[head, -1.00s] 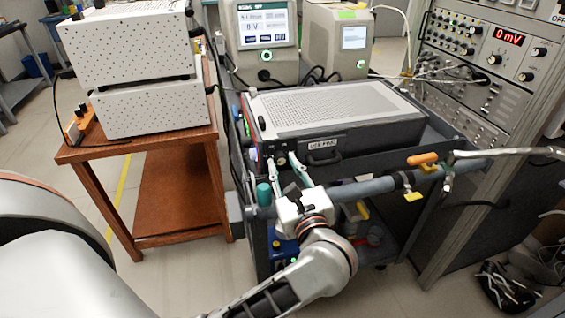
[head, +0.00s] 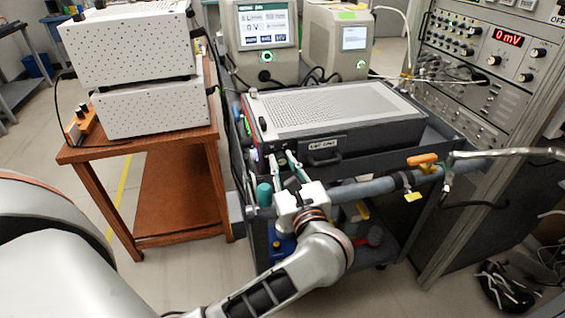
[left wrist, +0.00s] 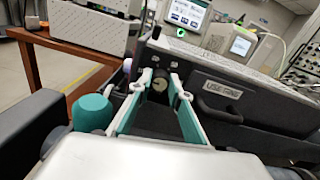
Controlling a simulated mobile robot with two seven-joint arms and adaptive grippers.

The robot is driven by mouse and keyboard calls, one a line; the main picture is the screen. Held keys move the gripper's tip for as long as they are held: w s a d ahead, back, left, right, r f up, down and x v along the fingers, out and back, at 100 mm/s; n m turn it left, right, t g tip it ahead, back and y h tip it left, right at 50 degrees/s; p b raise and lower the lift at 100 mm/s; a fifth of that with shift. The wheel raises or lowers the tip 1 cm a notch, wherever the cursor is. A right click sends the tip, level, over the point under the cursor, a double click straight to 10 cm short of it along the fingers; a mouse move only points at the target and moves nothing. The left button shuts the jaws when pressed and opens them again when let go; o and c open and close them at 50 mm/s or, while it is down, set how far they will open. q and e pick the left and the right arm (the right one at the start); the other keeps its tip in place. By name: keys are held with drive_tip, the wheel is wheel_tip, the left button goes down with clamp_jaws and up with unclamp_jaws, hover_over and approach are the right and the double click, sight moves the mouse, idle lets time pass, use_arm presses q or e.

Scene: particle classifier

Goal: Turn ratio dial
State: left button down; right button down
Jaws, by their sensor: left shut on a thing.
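The classifier (head: 335,110) is a dark box with a pale perforated top, standing on a dark cart. Its front panel has a small round dial at the left, which shows between the fingers in the left wrist view (left wrist: 159,86). My left gripper (head: 280,156) reaches up to the panel from the front. Its two fingers, with teal inner pads, are shut on the dial, one on each side of it. The dial's marking is too small to read. My right gripper is in neither view.
A teal capped cylinder (left wrist: 91,112) stands close left of the fingers. A grey pipe (head: 370,187) with an orange-handled valve (head: 422,159) crosses in front of the cart. A wooden table (head: 180,137) with white boxes stands left. An instrument rack (head: 480,90) stands right.

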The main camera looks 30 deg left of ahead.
use_arm(q)
drive_tip(key=shift+r+m+p, duration=0.15)
drive_tip(key=shift+m+p, duration=0.25)
drive_tip(key=shift+m, duration=0.1)
drive_tip(key=shift+r+m+p, duration=0.1)
drive_tip(key=shift+m+p, duration=0.45)
drive_tip(key=shift+m, duration=0.25)
drive_tip(key=shift+m+p, duration=0.3)
drive_tip(key=shift+m, duration=0.2)
drive_tip(key=m+p, duration=0.2)
drive_tip(key=shift+m, duration=0.4)
drive_tip(key=shift+m+p, duration=0.4)
drive_tip(key=shift+p, duration=0.15)
drive_tip(key=shift+m+p, duration=0.65)
drive_tip(key=shift+m, duration=0.15)
drive_tip(key=shift+m+p, duration=0.3)
drive_tip(key=shift+p, duration=0.05)
drive_tip(key=shift+m+p, duration=0.45)
drive_tip(key=shift+m, duration=0.05)
drive_tip(key=shift+f+m, duration=0.2)
drive_tip(key=shift+m, duration=0.1)
drive_tip(key=shift+f+p, duration=0.1)
drive_tip(key=shift+p, duration=0.25)
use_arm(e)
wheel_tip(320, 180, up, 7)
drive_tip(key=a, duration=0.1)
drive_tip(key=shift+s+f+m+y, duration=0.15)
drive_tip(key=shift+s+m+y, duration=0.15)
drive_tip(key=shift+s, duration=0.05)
